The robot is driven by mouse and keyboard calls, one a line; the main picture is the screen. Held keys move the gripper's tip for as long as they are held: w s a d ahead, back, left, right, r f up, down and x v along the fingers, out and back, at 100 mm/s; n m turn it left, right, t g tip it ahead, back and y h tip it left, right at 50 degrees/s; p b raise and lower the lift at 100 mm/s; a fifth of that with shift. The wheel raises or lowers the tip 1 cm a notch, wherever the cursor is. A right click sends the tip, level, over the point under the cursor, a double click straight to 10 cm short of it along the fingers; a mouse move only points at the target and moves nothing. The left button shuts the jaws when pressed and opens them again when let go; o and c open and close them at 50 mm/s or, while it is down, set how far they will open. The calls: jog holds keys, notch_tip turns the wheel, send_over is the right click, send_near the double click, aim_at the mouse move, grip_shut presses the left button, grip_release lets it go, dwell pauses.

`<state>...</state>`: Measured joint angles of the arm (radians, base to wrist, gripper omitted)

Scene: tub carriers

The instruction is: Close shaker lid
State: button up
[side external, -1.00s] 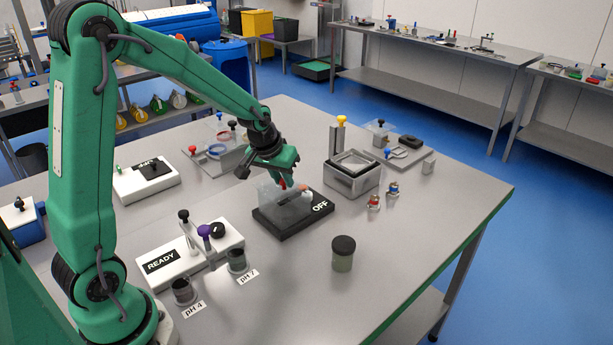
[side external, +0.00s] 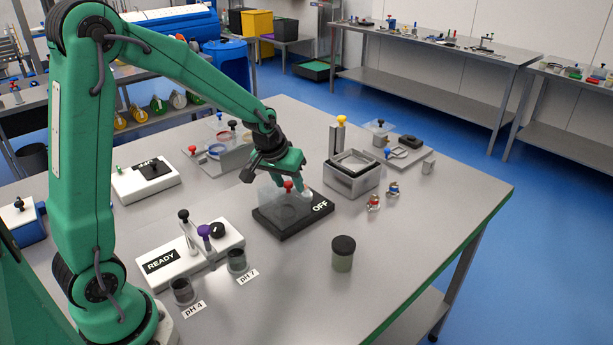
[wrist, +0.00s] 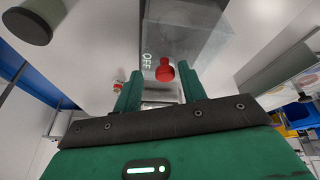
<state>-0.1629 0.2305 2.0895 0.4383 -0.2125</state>
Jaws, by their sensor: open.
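The shaker is a black base (side external: 287,226) with a white OFF label, near the middle of the table. Its clear, box-like lid (side external: 268,202) has a red knob (side external: 289,186) and is above the base; I cannot tell its exact tilt. In the wrist view, the lid (wrist: 190,35) is ahead of the fingers and the red knob (wrist: 165,70) shows between their tips. My gripper (side external: 294,182) is open and close to the knob; it also shows in the wrist view (wrist: 160,83). Contact with the knob or lid cannot be told.
A grey metal bath (side external: 352,180) stands close behind right of the shaker. The white READY unit (side external: 180,262) and two dark cups are to the left front. A black-capped jar (side external: 343,254) and small red and blue-topped flasks (side external: 373,202) are to the right.

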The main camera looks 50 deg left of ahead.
jog(key=v, duration=0.7)
jog(key=shift+r, duration=0.3)
jog(key=shift+s+d, duration=0.1)
jog(key=shift+s, duration=0.05)
jog(key=s+d+r+m, duration=0.2)
jog(key=s+d+r, duration=0.1)
jog(key=s, duration=0.6)
jog(key=s+d+r+m+t, duration=0.1)
jog(key=s+d+r+m, duration=0.1)
jog(key=s, duration=0.8)
jog(key=shift+d+r+h, duration=0.3)
jog(key=shift+d+r, duration=0.2)
jog(key=shift+d, duration=0.35)
